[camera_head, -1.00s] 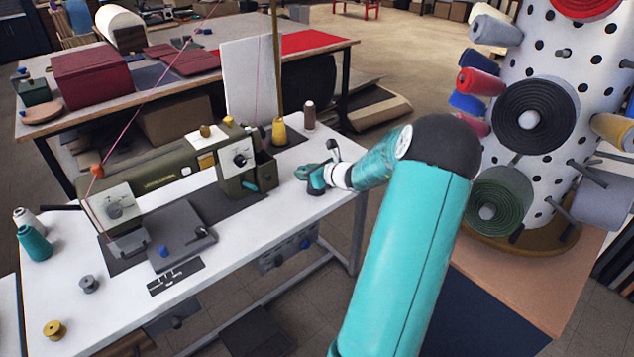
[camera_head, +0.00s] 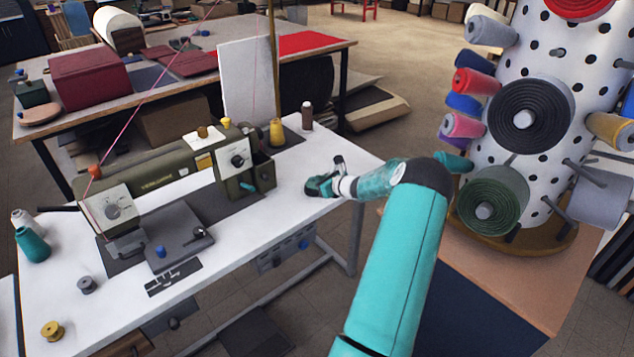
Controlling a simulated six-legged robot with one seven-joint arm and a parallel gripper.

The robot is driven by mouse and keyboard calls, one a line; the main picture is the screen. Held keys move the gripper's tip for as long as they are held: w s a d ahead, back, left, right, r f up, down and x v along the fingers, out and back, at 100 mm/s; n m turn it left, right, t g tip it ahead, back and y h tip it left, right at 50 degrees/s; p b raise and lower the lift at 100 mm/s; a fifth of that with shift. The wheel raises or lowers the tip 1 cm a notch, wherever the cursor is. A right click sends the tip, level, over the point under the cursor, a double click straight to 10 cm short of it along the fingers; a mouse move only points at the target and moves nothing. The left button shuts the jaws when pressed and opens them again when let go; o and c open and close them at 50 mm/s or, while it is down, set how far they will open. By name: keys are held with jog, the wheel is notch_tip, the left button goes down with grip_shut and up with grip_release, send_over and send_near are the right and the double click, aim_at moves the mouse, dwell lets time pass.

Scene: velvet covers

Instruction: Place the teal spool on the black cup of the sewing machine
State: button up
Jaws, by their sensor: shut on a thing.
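My gripper (camera_head: 314,186) is over the right end of the white sewing table, to the right of the olive sewing machine (camera_head: 155,180) and apart from it. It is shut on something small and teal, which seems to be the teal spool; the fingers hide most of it. I cannot make out the black cup for certain. A dark open box (camera_head: 262,172) is at the machine's right end, with a short teal piece (camera_head: 248,186) on its front. A teal thread cone (camera_head: 33,245) stands at the table's left end.
A grey spool (camera_head: 87,285) and a gold spool (camera_head: 52,331) are at the table's front left. A perforated roll stand (camera_head: 530,165) rises on the right, near my arm.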

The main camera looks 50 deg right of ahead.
jog(key=shift+f, duration=0.1)
jog(key=o, duration=0.9)
jog(key=shift+o, duration=0.2)
